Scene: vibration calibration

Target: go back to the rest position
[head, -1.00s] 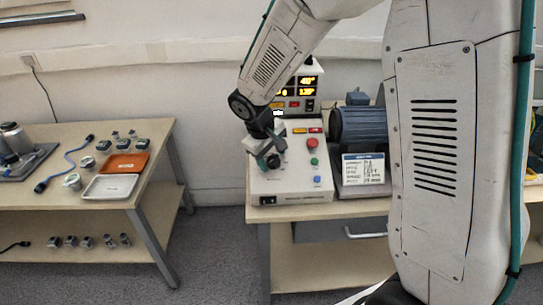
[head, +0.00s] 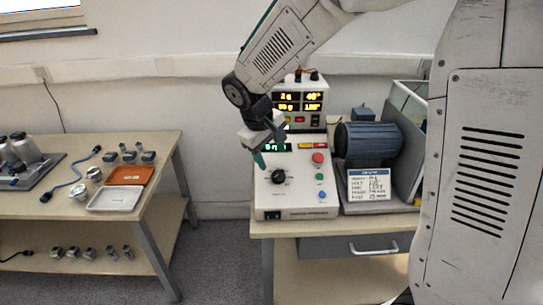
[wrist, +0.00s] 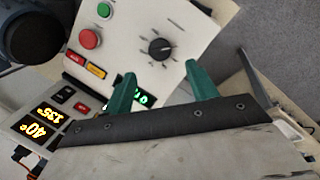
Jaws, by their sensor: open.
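My gripper (head: 270,150) is in the head view, above the back left part of a white control box (head: 297,203). Its green fingers are apart with nothing between them, as the wrist view (wrist: 163,88) also shows. The box has a black knob (head: 278,177), a red button (head: 318,158), a green button, a blue button and a lit green display partly hidden by my gripper. In the wrist view the knob (wrist: 161,48) lies beyond the fingertips, apart from them.
Behind the box stands a display unit (head: 300,122) with lit yellow digits. A blue motor (head: 368,141) and a white label card (head: 369,186) are to the right. A left table holds an orange tray (head: 130,175) and a white tray (head: 115,199). A floor gap separates the tables.

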